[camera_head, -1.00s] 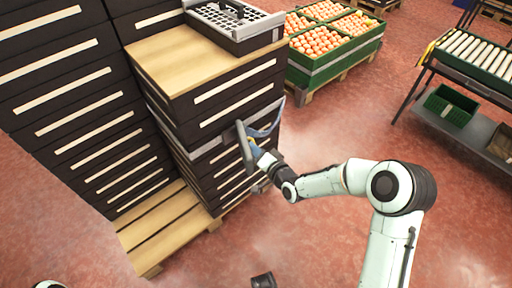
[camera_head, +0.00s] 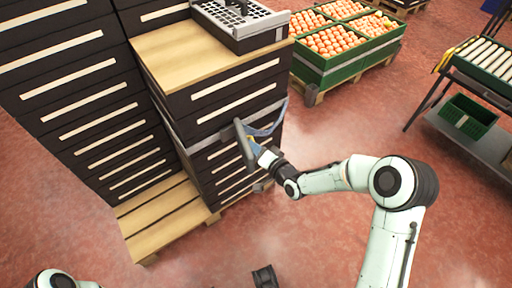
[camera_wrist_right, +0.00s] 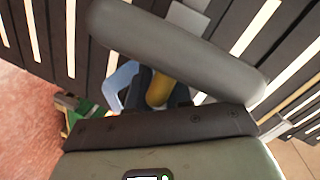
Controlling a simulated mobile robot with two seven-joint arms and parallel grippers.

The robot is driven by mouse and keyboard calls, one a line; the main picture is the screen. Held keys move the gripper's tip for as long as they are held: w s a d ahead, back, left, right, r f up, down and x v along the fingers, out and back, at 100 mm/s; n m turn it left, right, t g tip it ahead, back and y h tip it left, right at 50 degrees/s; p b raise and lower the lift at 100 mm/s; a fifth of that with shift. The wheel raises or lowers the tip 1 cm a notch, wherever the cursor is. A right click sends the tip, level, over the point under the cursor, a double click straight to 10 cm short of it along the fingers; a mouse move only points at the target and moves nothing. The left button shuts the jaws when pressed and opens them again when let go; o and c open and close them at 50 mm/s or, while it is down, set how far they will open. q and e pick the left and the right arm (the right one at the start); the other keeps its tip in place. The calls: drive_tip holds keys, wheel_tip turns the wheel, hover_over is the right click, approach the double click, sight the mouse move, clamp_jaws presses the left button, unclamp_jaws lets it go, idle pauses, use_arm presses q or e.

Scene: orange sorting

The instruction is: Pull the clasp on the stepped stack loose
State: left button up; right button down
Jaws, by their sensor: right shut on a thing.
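The stepped stack (camera_head: 207,90) of dark crates stands on a pallet, with a pale wooden board on its lower step. A grey band (camera_head: 207,137) runs around the stack, and a loose blue strap end (camera_head: 270,128) hangs at its near right corner. My right gripper (camera_head: 254,147) is at that corner, shut on the clasp. In the right wrist view a yellow part of the clasp (camera_wrist_right: 158,89) shows between the dark fingers, beside the blue strap (camera_wrist_right: 120,82). A grey bar covers much of it. A dark piece at the bottom edge seems to be my left gripper (camera_head: 265,277); its fingers are unclear.
A grey tray (camera_head: 240,22) sits on the wooden board. Green crates of oranges (camera_head: 348,62) stand behind to the right. A roller table (camera_head: 485,68) with a green crate (camera_head: 468,115) is at far right. The red floor between is clear.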

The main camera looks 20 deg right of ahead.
drive_tip(key=shift+f, duration=0.1)
drive_tip(key=c, duration=1.4)
unclamp_jaws()
drive_tip(key=shift+s+d+r, duration=0.15)
drive_tip(key=shift+s+r, duration=0.05)
drive_tip(key=shift+s, duration=0.25)
use_arm(q)
drive_tip(key=shift+h, duration=0.3)
drive_tip(key=r+p, duration=0.1)
drive_tip(key=d+r+p, duration=0.1)
drive_tip(key=r, duration=0.1)
drive_tip(key=s+d+r+p, duration=0.1)
drive_tip(key=shift+r, duration=0.25)
use_arm(e)
drive_tip(key=v, duration=1.2)
drive_tip(key=shift+s, duration=0.2)
use_arm(q)
drive_tip(key=shift+w, duration=0.1)
